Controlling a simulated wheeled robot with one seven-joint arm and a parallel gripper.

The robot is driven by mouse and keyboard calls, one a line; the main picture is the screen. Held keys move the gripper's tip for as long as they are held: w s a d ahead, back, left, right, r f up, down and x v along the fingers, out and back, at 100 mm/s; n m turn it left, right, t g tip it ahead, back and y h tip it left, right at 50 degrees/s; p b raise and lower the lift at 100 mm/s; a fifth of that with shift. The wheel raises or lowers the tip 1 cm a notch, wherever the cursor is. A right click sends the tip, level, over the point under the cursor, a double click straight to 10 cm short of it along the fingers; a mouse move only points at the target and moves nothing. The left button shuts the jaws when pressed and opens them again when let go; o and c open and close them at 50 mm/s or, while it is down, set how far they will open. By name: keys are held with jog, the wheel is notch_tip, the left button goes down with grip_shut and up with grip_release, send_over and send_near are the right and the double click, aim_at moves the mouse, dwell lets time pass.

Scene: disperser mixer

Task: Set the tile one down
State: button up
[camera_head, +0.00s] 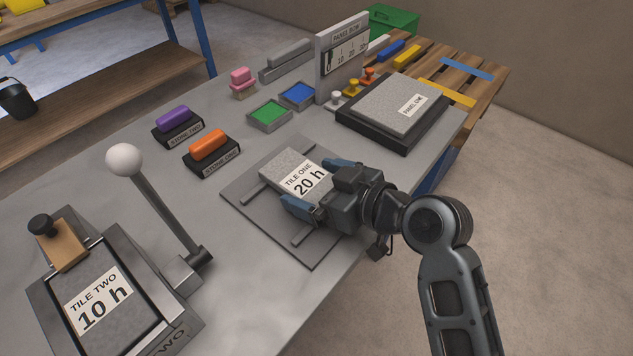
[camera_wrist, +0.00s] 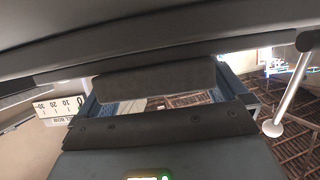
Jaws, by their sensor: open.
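Tile one (camera_head: 291,172) is a grey speckled slab with a white label reading "TILE ONE 20 h". It lies over a dark grey plate with raised bars (camera_head: 247,196) in the middle of the table. My gripper (camera_head: 318,183) is open, with its blue fingers on either side of the tile's near end. I cannot tell whether the fingers touch the tile or whether the tile rests fully on the plate. In the wrist view, my gripper's own body fills most of the picture and the tile cannot be made out clearly.
Tile two (camera_head: 98,300) sits in a lever fixture at the left, its white-knobbed lever (camera_head: 152,196) standing up. A purple block (camera_head: 174,117) and an orange block (camera_head: 208,145) lie behind the plate. A panel slab (camera_head: 398,104) on a black base is at the right.

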jog(key=shift+r, duration=0.1)
jog(key=shift+s+d+r, duration=0.1)
jog(key=shift+d, duration=0.05)
jog(key=v, duration=1.1)
jog(key=shift+s+d+r, duration=0.15)
jog(key=shift+d+r, duration=0.05)
jog(key=s+d+f+m+t+h, duration=0.4)
jog(key=s+d+f+m+h, duration=0.45)
jog(key=s+d, duration=0.5)
jog(key=s+r+m+t+h, duration=0.1)
jog(key=s+r, duration=0.2)
jog(key=s, duration=0.5)
jog(key=s+r+m+t+h, duration=0.1)
jog(key=s+r, duration=0.3)
jog(key=s, duration=0.5)
jog(key=shift+d+r+t, duration=0.2)
jog(key=shift+d+t, duration=0.1)
